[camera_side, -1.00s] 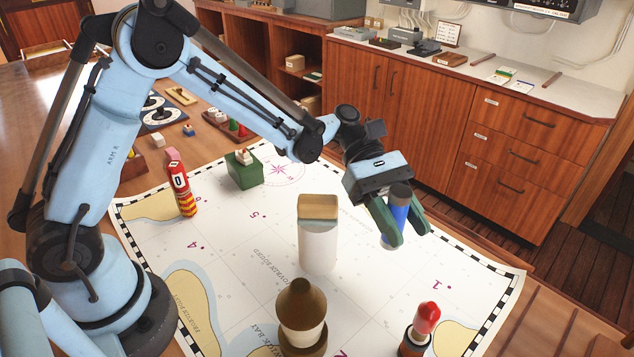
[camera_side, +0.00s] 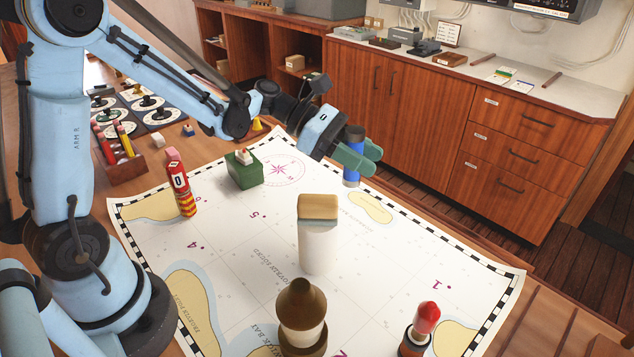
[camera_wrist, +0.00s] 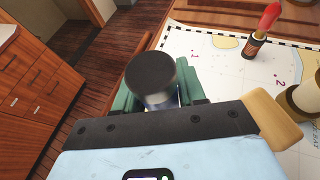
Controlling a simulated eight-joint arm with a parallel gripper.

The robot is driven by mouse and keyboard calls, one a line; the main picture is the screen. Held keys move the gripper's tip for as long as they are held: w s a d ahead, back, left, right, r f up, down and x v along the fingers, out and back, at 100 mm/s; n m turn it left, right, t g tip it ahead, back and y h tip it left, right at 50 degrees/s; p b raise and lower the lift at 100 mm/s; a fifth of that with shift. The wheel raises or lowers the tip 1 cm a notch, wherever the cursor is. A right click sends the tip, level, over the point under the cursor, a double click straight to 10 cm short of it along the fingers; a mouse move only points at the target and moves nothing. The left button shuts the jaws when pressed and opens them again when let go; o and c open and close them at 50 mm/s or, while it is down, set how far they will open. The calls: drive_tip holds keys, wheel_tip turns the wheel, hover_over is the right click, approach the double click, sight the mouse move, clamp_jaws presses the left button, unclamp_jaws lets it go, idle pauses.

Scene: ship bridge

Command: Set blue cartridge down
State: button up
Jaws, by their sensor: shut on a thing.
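The blue cartridge (camera_side: 352,158) is a blue cylinder with a dark top and a pale band near its bottom. It stands about upright between the green fingers of my gripper (camera_side: 357,160), which is shut on it. In the side view it is at the far right edge of the chart. I cannot tell whether its bottom touches the surface. In the wrist view its dark round cap (camera_wrist: 151,75) shows between the green fingers (camera_wrist: 160,98), and most of its body is hidden below the cap.
Wooden cabinets (camera_side: 420,120) stand behind.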

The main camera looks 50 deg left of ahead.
drive_tip(key=shift+w+a+f+n+t+y, duration=0.3)
drive_tip(key=shift+w+a+f, duration=0.65)
drive_tip(key=shift+a+f, duration=1.3)
drive_tip(key=shift+w+a+f+n+t+y, duration=0.1)
drive_tip(key=shift+w+a+f+n+t, duration=0.75)
drive_tip(key=shift+a, duration=2.15)
drive_tip(key=shift+w+a+f+m+t+y, duration=0.15)
drive_tip(key=shift+w+a+f, duration=0.9)
drive_tip(key=shift+a+f, duration=1.45)
drive_tip(key=shift+a, duration=0.15)
drive_tip(key=o, duration=1.1)
drive_tip(key=shift+r, duration=0.1)
